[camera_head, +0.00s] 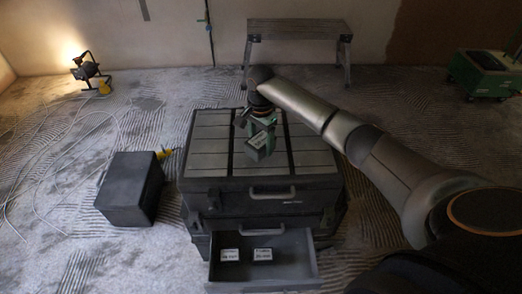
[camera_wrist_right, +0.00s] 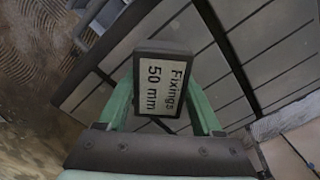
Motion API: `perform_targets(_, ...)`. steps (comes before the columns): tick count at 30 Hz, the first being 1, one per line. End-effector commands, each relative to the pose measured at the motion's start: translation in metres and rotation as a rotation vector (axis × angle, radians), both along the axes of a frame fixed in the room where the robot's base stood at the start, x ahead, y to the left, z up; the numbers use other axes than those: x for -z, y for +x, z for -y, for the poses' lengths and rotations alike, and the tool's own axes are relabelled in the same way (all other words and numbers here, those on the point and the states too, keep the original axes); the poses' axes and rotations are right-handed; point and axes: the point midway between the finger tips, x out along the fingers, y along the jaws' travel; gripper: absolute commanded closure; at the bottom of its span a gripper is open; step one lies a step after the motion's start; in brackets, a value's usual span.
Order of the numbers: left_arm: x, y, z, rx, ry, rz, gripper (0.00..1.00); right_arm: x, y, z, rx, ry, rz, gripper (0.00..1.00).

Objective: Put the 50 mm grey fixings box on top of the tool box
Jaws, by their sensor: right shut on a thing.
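The grey fixings box (camera_wrist_right: 163,84) shows its label "Fixings 50 mm" in the right wrist view, between the green fingers of my right gripper (camera_wrist_right: 165,108). In the head view the box (camera_head: 259,143) is tilted in the right gripper (camera_head: 262,132), over the dark tool box (camera_head: 213,160) with its slatted lid. I cannot tell whether the box touches the lid. The lid is otherwise bare. The tool box's front drawer (camera_head: 308,262) is open, with two small labelled boxes (camera_head: 230,256) (camera_head: 263,255) inside. My left gripper is not in view.
A dark case (camera_head: 131,190) stands on the floor left of the tool box. A step bench (camera_head: 298,29) is behind it, a lit work lamp (camera_head: 86,68) with loose cables at the left, a green machine (camera_head: 485,73) at the far right.

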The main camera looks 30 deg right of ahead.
Motion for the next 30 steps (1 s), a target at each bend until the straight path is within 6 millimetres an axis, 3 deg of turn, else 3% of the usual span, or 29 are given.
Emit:
perform_targets(6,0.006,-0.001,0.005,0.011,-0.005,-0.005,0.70,0.030,0.000,0.000,0.001,-0.001,-0.001,1.00)
perform_targets(17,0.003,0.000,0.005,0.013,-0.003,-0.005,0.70,0.033,0.000,0.000,0.000,0.000,0.002,1.00)
perform_targets(18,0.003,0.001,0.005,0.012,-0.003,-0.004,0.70,0.034,0.000,0.000,0.000,0.000,0.000,0.32)
perform_targets(26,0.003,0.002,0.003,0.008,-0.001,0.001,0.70,0.034,0.000,0.000,0.000,-0.001,0.000,0.03)
perform_targets(30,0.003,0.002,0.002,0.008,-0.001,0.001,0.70,0.034,0.000,0.000,0.000,-0.001,0.000,0.03)
